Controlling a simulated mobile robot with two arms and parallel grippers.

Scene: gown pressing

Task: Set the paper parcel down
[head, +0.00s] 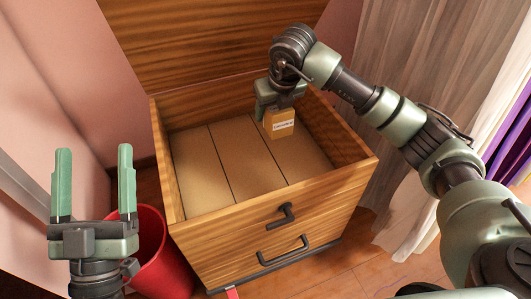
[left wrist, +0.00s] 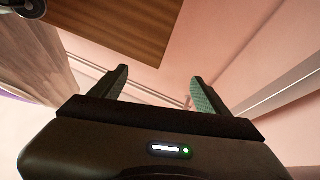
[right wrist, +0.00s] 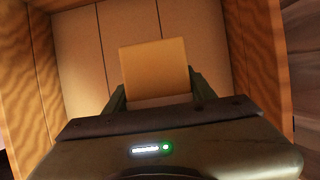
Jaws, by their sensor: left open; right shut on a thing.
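The paper parcel (head: 280,123) is a small tan block with a white printed label. My right gripper (head: 279,100) is shut on it and holds it inside the open wooden chest (head: 168,192), toward the back right. In the right wrist view the parcel (right wrist: 155,68) sits between the fingers (right wrist: 158,92), with the chest floor (right wrist: 78,62) beyond it. I cannot tell whether the parcel touches the floor. My left gripper (head: 94,185) is open and empty, out to the left of the chest; its spread fingers also show in the left wrist view (left wrist: 160,88).
The chest lid (head: 210,40) stands raised at the back. The chest floor has dark seam lines and is otherwise bare. A red bin (head: 165,262) stands at the chest's left front. Pale curtains (head: 415,70) hang at the right.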

